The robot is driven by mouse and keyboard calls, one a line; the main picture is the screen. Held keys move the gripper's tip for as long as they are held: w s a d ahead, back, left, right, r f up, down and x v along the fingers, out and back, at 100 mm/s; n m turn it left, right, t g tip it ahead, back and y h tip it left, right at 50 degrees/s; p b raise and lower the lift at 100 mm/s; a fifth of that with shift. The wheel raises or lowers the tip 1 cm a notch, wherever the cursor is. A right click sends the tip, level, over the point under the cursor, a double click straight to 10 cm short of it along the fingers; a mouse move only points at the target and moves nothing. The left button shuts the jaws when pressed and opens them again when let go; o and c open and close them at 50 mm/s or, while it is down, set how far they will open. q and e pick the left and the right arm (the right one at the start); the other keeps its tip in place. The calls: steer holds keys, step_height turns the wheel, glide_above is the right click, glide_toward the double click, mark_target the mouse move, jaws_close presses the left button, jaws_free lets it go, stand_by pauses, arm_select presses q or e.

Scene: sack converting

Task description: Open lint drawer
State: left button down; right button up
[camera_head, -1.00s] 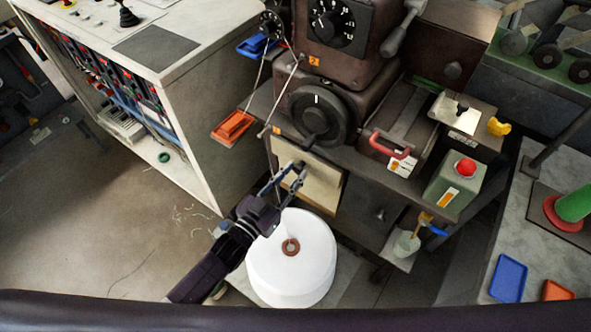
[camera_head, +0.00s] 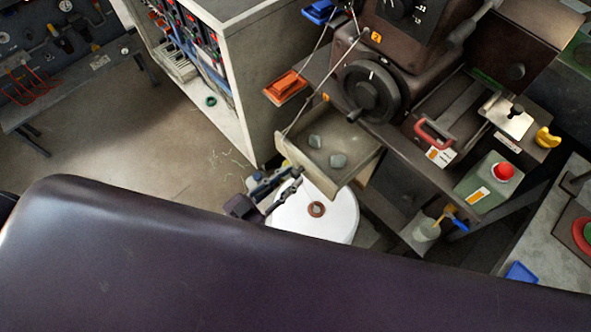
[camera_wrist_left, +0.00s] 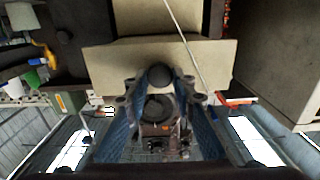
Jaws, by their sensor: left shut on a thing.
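The lint drawer (camera_head: 318,158) is a cream, open-topped drawer below the machine's handwheel. It stands pulled out, and grey lumps of lint (camera_head: 338,160) lie inside it. My left gripper (camera_head: 292,178) is at the drawer's front. In the left wrist view the drawer front (camera_wrist_left: 205,62) spans the upper middle, and its dark round knob (camera_wrist_left: 159,75) sits between the fingertips. The left gripper is shut on this knob. My right gripper is in neither view.
A white round spool (camera_head: 335,215) stands below the drawer. An orange tray (camera_head: 286,86) sticks out at the upper left of the drawer, beside the pale cabinet (camera_head: 255,75). A green box with a red button (camera_head: 488,180) is at the right. Open floor (camera_head: 130,130) lies to the left.

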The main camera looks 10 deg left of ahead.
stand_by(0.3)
arm_select(q)
steer(key=c, duration=1.6)
jaws_free()
steer(key=shift+s+a, duration=0.1)
steer(key=shift+s, duration=0.05)
steer(key=v, duration=1.2)
